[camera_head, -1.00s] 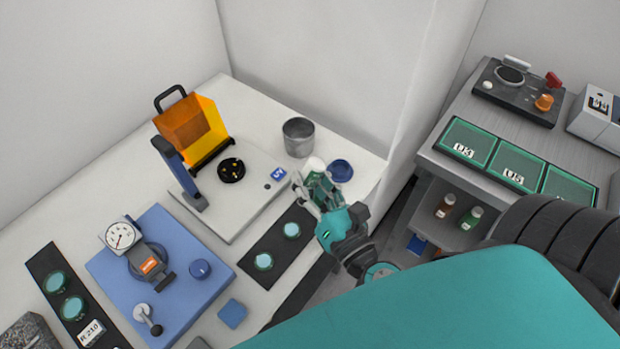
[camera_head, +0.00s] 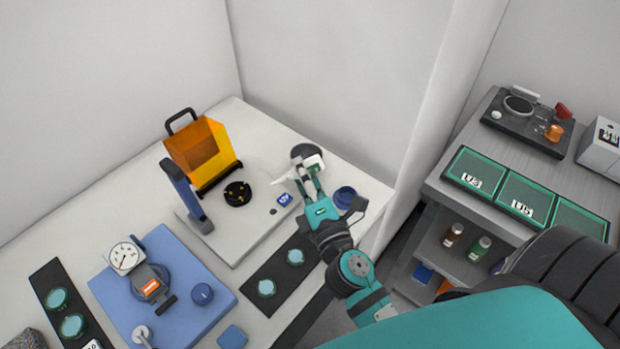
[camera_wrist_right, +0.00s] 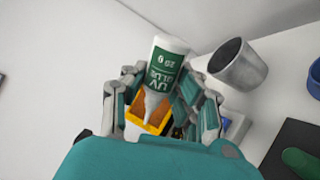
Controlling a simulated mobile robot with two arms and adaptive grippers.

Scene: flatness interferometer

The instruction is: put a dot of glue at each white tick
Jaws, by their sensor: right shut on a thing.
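My right gripper (camera_head: 308,178) is shut on a white glue bottle (camera_head: 311,163) with a green band. In the right wrist view the bottle (camera_wrist_right: 168,62) reads "UV GLUE" and sits between the fingers (camera_wrist_right: 160,105), its pale nozzle toward the bottom of the picture. In the head view the bottle is tilted, its nozzle pointing left over the right part of the white UV station (camera_head: 238,250). A black round holder (camera_head: 237,194) with small yellow marks sits on the station, left of the nozzle. I cannot make out white ticks. My left gripper is not in view.
An orange shield (camera_head: 200,150) stands raised behind the holder, with a blue post (camera_head: 184,190) beside it. A metal cup (camera_head: 302,150) is partly hidden behind the bottle. A blue cap-like dish (camera_head: 345,198) and a black strip with teal discs (camera_head: 267,288) lie near my right arm.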

